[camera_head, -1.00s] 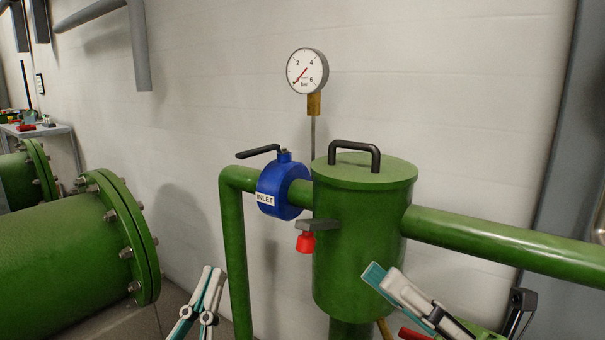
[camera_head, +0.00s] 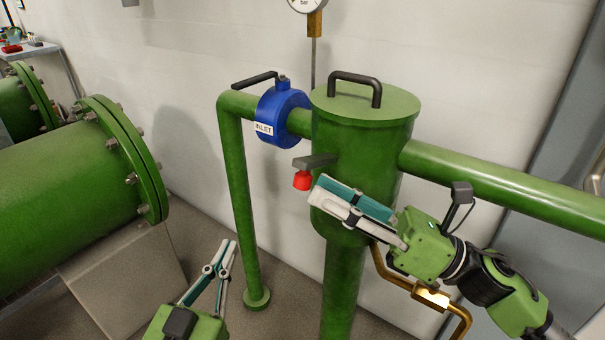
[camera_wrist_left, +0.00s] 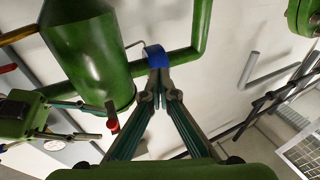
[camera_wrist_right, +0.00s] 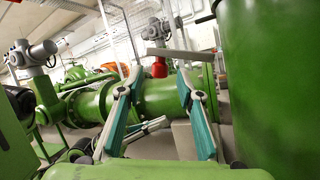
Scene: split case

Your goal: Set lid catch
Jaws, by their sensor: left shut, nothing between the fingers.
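The green upright vessel (camera_head: 355,150) has a round lid (camera_head: 385,102) with a black handle (camera_head: 355,86). A grey catch lever (camera_head: 315,161) with a red knob (camera_head: 302,180) sticks out on its left side. My right gripper (camera_head: 316,188) is open, its tips just right of the red knob in the head view. In the right wrist view the red knob (camera_wrist_right: 159,68) shows in the gap between the fingertips; I cannot tell if they touch it. My left gripper (camera_head: 231,243) is shut and empty, low and left of the vessel. The knob also shows in the left wrist view (camera_wrist_left: 113,127).
A blue valve (camera_head: 281,113) labelled INLET, with a black lever (camera_head: 255,80), sits on the green pipe left of the vessel. A brass pipe (camera_head: 385,268) runs below my right gripper. A large flanged green pipe (camera_head: 75,190) lies at left.

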